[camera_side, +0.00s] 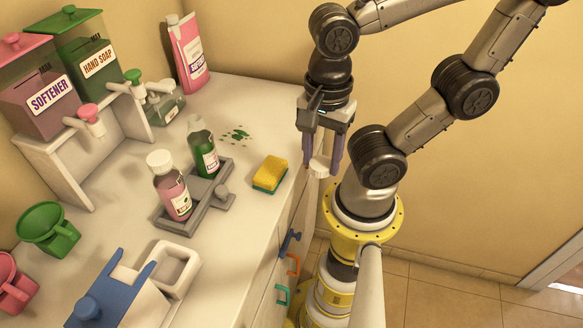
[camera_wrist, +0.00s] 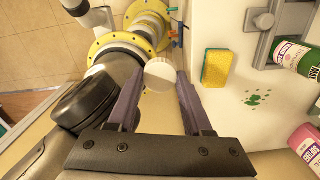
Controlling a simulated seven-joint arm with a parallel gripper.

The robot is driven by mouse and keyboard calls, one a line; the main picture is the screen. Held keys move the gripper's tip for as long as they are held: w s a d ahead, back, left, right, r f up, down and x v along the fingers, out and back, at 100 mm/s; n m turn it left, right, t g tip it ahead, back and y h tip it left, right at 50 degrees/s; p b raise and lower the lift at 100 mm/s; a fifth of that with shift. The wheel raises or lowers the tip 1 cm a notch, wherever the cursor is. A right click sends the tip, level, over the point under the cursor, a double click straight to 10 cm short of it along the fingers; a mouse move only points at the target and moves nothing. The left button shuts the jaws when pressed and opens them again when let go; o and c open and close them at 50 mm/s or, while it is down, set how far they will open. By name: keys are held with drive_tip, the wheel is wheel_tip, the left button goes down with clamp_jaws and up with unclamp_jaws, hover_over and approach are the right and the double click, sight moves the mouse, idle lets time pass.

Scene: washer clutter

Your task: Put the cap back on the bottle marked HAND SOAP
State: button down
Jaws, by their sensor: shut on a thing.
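My gripper (camera_side: 321,160) is in the air to the right of the counter edge. It is shut on a round white cap (camera_side: 319,169), which also shows between the fingertips in the wrist view (camera_wrist: 160,75). A green bottle (camera_side: 204,153) without a visible cap stands upright in the grey holder (camera_side: 208,208). It also shows at the right of the wrist view (camera_wrist: 308,62). A pink bottle (camera_side: 172,195) with a white cap on it stands beside it. The small bottle labels are too small to read. A green tank (camera_side: 88,58) at the back left reads HAND SOAP.
A yellow and green sponge (camera_side: 270,174) and green spots (camera_side: 236,134) lie between my gripper and the bottles. A pink SOFTENER carton (camera_side: 189,57) stands at the back. A SOFTENER tank (camera_side: 38,98), measuring cups (camera_side: 49,230) and a blue item (camera_side: 115,295) are on the left.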

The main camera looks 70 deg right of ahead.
drive_tip(key=shift+s+d+r, duration=0.15)
drive_tip(key=shift+s+r, duration=0.05)
drive_tip(key=shift+s, duration=0.2)
drive_tip(key=shift+s+d+r, duration=0.15)
drive_tip(key=shift+s, duration=0.2)
drive_tip(key=shift+s+r, duration=0.1)
drive_tip(key=shift+r, duration=0.2)
drive_tip(key=w+a+r, duration=0.1)
drive_tip(key=w+r, duration=0.3)
drive_tip(key=w, duration=0.4)
drive_tip(key=w+r+n, duration=0.1)
drive_tip(key=w+r, duration=0.3)
drive_tip(key=w, duration=0.3)
drive_tip(key=w+a+r, duration=0.1)
drive_tip(key=w+r, duration=0.3)
drive_tip(key=w, duration=0.4)
drive_tip(key=shift+m, duration=0.5)
drive_tip(key=shift+w+d+f, duration=0.55)
drive_tip(key=shift+w+f, duration=0.2)
drive_tip(key=shift+f, duration=0.6)
drive_tip(key=shift+w+d+f, duration=0.5)
drive_tip(key=shift+w+f, duration=0.25)
drive_tip(key=shift+f, duration=0.65)
drive_tip(key=shift+w+d+f, duration=0.55)
drive_tip(key=shift+w+f, duration=0.2)
drive_tip(key=shift+f, duration=0.6)
drive_tip(key=shift+f, duration=1.05)
